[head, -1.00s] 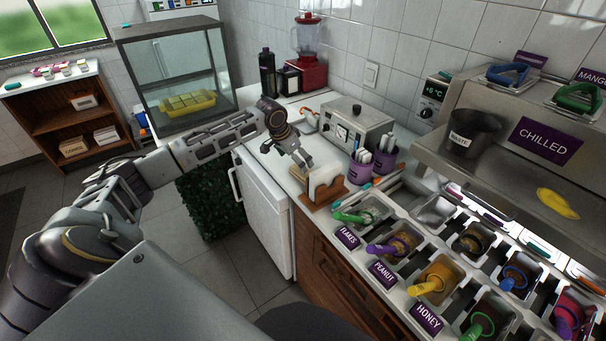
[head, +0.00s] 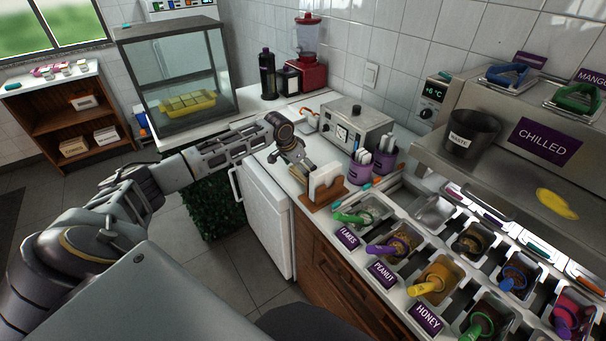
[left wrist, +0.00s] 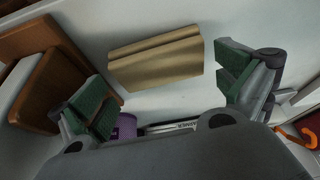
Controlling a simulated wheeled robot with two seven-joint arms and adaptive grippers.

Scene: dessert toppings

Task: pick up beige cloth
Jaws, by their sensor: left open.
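The beige cloth (left wrist: 155,60) lies folded on the white counter in the left wrist view, with ridges along its length. My left gripper (left wrist: 168,88) is open, and its green-padded fingers stand to either side of the cloth, with the cloth a little ahead of them. The gripper appears apart from the cloth. In the head view my left gripper (head: 303,172) points down at the counter beside the napkin holder, and it mostly hides the cloth there. My right gripper is not in view.
A wooden napkin holder (head: 322,192) stands close by the left gripper and also shows in the left wrist view (left wrist: 52,88). Purple cups (head: 360,172) and a steel appliance (head: 356,127) stand behind. Topping tubs (head: 400,243) fill the right side.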

